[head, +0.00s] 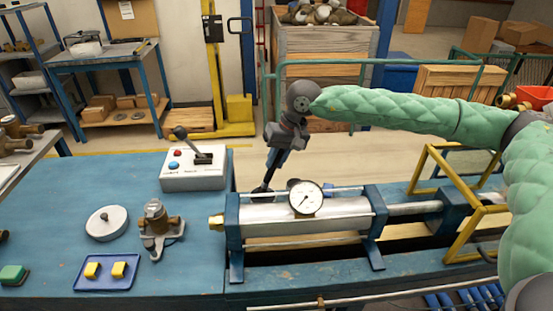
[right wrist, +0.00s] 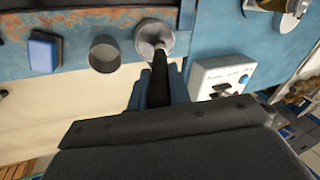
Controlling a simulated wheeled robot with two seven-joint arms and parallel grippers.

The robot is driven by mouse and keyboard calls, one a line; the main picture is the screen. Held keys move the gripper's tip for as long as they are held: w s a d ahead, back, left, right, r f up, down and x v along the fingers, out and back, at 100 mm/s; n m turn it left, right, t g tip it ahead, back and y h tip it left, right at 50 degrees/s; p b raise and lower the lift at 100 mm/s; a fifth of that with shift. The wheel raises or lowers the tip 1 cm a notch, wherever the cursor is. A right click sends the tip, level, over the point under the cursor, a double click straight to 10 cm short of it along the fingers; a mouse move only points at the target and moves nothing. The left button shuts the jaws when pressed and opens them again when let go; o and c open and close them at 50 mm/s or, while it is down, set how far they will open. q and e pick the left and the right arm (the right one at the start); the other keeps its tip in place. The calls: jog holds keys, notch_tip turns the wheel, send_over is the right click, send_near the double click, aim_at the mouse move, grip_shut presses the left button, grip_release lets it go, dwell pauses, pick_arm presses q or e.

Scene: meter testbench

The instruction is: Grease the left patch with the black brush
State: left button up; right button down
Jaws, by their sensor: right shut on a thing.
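My right gripper (head: 271,163) points down behind the metal cylinder (head: 325,214) in the head view. It is shut on a dark, stick-like handle (right wrist: 159,82), which looks like the black brush. The far end of the handle meets a round grey cup-like piece (right wrist: 154,38) in the right wrist view. I cannot tell whether the bristles are inside it or just above. The lower end of the handle is partly hidden by the cylinder in the head view. I cannot clearly make out the left patch. My left gripper is not in view.
A dark cup (right wrist: 105,53) and a blue block (right wrist: 44,50) stand beside the grey piece. A control box (head: 194,170) with a lever is left of my gripper. A dial gauge (head: 306,198) and a yellow frame (head: 462,190) stand to the right. A blue tray (head: 107,284) lies front left.

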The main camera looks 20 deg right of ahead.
jog(key=shift+f+b, duration=0.65)
jog(key=shift+b, duration=0.1)
dwell(1.0)
jog(key=shift+f+b, duration=0.1)
jog(key=shift+b, duration=0.55)
dwell(2.5)
dwell(0.5)
jog(key=shift+r, duration=3.6)
